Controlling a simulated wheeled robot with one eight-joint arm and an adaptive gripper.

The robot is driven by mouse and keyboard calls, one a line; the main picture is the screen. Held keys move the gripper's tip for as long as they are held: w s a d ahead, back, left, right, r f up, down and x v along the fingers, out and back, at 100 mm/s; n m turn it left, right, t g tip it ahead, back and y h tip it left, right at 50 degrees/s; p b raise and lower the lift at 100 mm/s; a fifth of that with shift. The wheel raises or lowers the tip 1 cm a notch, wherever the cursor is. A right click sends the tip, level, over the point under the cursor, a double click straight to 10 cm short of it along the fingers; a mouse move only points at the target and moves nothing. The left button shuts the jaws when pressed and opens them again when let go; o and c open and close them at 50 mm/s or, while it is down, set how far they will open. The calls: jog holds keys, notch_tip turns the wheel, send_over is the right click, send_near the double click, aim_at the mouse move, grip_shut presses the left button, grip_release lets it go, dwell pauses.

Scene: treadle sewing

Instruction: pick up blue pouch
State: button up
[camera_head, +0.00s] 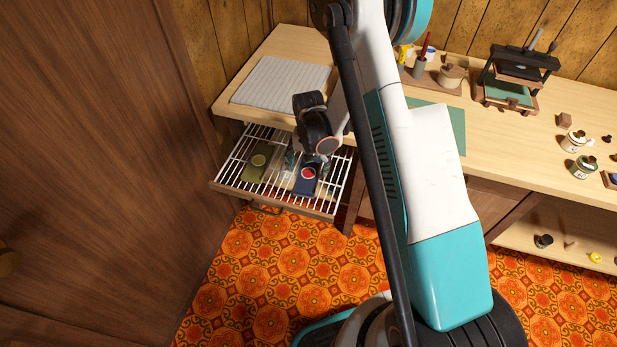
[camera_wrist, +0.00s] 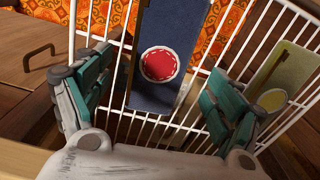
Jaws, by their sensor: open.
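The blue pouch (camera_head: 306,181) is dark navy with a round red patch and lies on a white wire rack (camera_head: 232,178) in a pulled-out drawer. In the wrist view the blue pouch (camera_wrist: 160,88) lies between the two spread fingers of my gripper (camera_wrist: 160,95), its far end running out of the top of the picture. My gripper is open and empty, with a gap on both sides of the pouch. In the head view my gripper (camera_head: 310,165) is over the rack at the pouch, partly hidden by my wrist.
An olive pouch (camera_head: 259,161) with a yellowish round patch lies on the rack to the left; it also shows in the wrist view (camera_wrist: 283,78). The counter (camera_head: 285,45) edge is close behind my gripper. A grey ribbed mat (camera_head: 281,81) lies on the counter. A drawer handle (camera_wrist: 38,55) shows at left.

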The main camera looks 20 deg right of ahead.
aim_at(309, 173)
notch_tip(309, 173, down, 4)
jog(key=shift+r+b, duration=0.25)
jog(key=shift+b, duration=0.4)
jog(key=c, duration=1.2)
jog(key=shift+o, duration=0.2)
jog(key=shift+r, duration=0.2)
